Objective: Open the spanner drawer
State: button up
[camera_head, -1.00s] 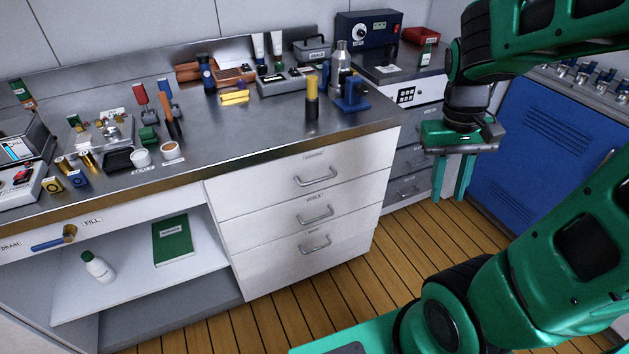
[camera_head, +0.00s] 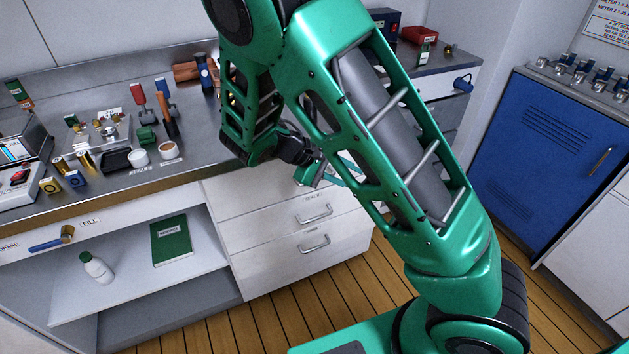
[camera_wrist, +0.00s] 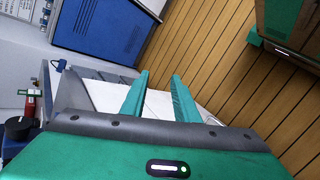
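The white drawer unit under the steel bench (camera_head: 290,262) has three stacked drawers, and those I can see look closed. The top drawer (camera_head: 235,198) is partly covered by my arm and gripper, and its handle is hidden. The middle drawer's bar handle (camera_head: 314,214) and the bottom drawer's bar handle (camera_head: 314,244) show. The small labels are too blurred to read surely, so I cannot tell which is the spanner drawer. My gripper (camera_wrist: 160,82) is open in the wrist view, with white panel surface beyond its fingers. In the head view it is in front of the top drawer, mostly behind my arm.
A blue cabinet (camera_head: 535,135) stands to the right, with wooden floor (camera_head: 400,275) before it. Tools and small containers crowd the bench top (camera_head: 205,150). An open shelf (camera_head: 130,285) at the left holds a green book (camera_head: 171,241) and a white bottle (camera_head: 97,268).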

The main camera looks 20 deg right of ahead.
jog(key=w+a+f+n+t+h, duration=0.2)
jog(key=w+a+f+n+t, duration=0.15)
jog(key=a, duration=0.45)
jog(key=w+a+f+n+t+h, duration=0.2)
jog(key=a+n+t, duration=0.2)
jog(key=a, duration=0.3)
jog(key=shift+m, duration=0.25)
jog(key=x, duration=1)
jog(key=shift+s+d+f, duration=0.1)
jog(key=shift+s+f, duration=0.05)
jog(key=shift+f, duration=0.1)
grip_shut()
